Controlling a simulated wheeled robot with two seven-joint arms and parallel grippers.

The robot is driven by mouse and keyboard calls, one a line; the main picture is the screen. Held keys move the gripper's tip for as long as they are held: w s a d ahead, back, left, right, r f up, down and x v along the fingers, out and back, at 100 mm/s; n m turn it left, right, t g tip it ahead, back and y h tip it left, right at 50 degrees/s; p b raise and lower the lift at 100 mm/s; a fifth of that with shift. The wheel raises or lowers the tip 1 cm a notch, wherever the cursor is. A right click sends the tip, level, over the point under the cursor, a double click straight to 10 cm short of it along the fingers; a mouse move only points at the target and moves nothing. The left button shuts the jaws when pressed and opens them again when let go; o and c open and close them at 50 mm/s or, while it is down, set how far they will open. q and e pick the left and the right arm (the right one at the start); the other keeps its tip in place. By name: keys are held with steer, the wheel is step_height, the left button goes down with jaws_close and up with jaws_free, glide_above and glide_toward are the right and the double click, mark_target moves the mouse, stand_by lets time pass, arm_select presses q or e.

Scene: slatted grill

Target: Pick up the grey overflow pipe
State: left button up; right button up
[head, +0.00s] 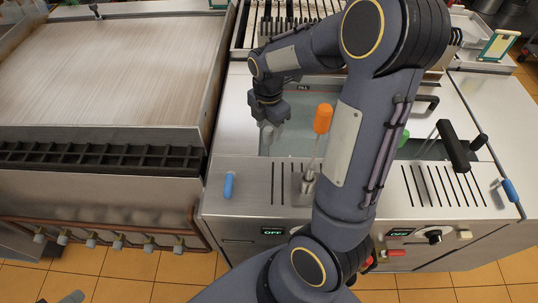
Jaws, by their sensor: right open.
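My right gripper (269,122) points down over the left part of the sunken basin (284,143) in the steel counter. Its jaws are open. A small light grey rounded piece shows right at the jaws; it may be the top of the grey overflow pipe or part of the fingers, I cannot tell which. No other part of the pipe can be made out clearly. My right arm covers the middle of the counter and hides much of the basin.
An orange-handled tool (323,118) stands upright just right of the gripper, close to my forearm. Blue handles (229,184) (510,190) sit at the counter's front. A black-handled lever (453,146) is at right. A wide griddle (105,75) fills the left.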

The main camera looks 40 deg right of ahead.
steer(key=shift+f, duration=1.5)
steer(key=shift+c, duration=0.4)
jaws_close()
